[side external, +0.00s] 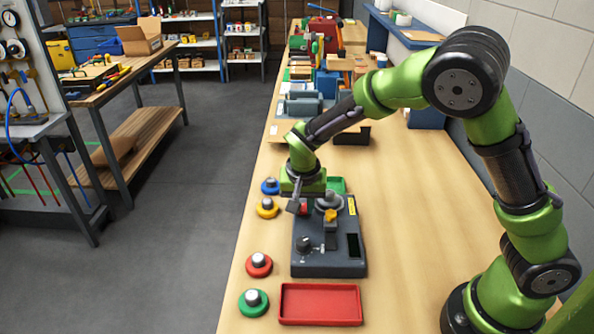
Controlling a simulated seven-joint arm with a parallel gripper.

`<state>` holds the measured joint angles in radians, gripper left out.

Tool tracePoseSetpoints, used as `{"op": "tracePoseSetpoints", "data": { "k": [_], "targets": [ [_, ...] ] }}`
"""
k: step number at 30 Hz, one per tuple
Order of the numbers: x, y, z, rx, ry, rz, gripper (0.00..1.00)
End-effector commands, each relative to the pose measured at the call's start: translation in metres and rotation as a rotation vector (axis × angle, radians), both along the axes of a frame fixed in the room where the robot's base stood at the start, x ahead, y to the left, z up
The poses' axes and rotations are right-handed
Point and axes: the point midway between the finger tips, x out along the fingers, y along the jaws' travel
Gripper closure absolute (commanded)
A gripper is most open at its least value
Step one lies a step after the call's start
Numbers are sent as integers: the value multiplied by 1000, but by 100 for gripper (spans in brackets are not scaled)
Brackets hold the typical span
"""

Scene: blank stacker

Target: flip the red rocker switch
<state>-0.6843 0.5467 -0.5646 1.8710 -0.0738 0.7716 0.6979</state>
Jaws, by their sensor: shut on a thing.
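A dark grey machine (328,262) stands on the wooden bench. It carries a black knob, a yellow part and a round grey part on top. The red rocker switch (304,207) shows as a small red patch at the machine's far left corner. My gripper (300,206) points down at that corner, with its fingers shut at the red patch. The fingers and wrist hide part of the switch, and I cannot tell which way it is tilted.
Blue (270,186), yellow (267,207), red (259,265) and green (253,302) round bases with grey knobs line the left bench edge. A red tray (320,304) lies in front of the machine. A green tray (337,184) lies behind it. Bench right of the machine is clear.

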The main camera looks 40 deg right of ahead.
Motion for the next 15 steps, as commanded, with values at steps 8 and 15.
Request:
{"op": "tracePoseSetpoints", "data": {
  "k": [8, 15],
  "targets": [
    [0, 0, 1, 27, 26, 1, 100],
    [0, 0, 1, 26, 25, 1, 66]
  ]
}}
